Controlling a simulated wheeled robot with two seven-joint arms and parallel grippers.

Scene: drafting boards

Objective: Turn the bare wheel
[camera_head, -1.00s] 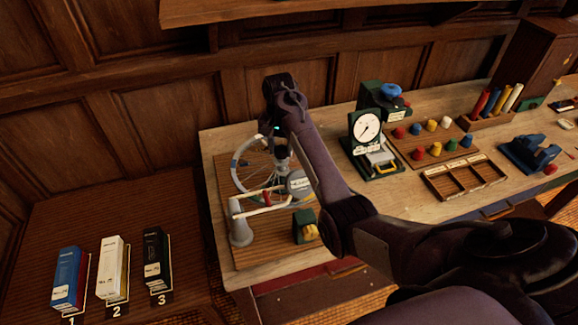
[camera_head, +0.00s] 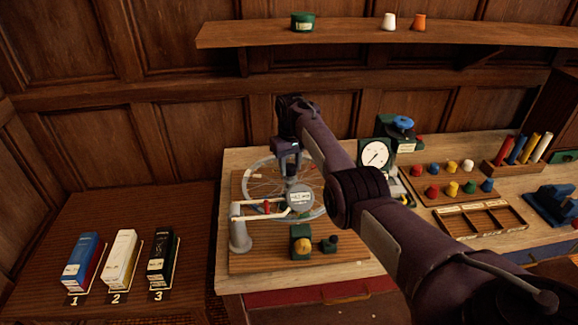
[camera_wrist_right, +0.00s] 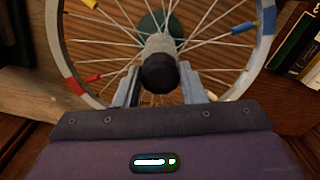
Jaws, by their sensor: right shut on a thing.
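The bare wheel (camera_head: 250,176), a spoked rim without a tyre, stands on a wooden board at the left end of the bench. My right gripper (camera_head: 291,165) reaches the wheel's middle from above. In the right wrist view my right gripper (camera_wrist_right: 160,88) has its fingers on either side of the dark-ended hub (camera_wrist_right: 158,70) and is shut on it. The arm hides part of the wheel. My left gripper is not in view.
On the wheel's board (camera_head: 260,262) are a round labelled dial (camera_head: 300,197), a grey cone post (camera_head: 240,237) and a green block with yellow (camera_head: 301,241). A white-faced gauge (camera_head: 375,155) stands to the right. Numbered boxes (camera_head: 121,260) stand on the lower left table.

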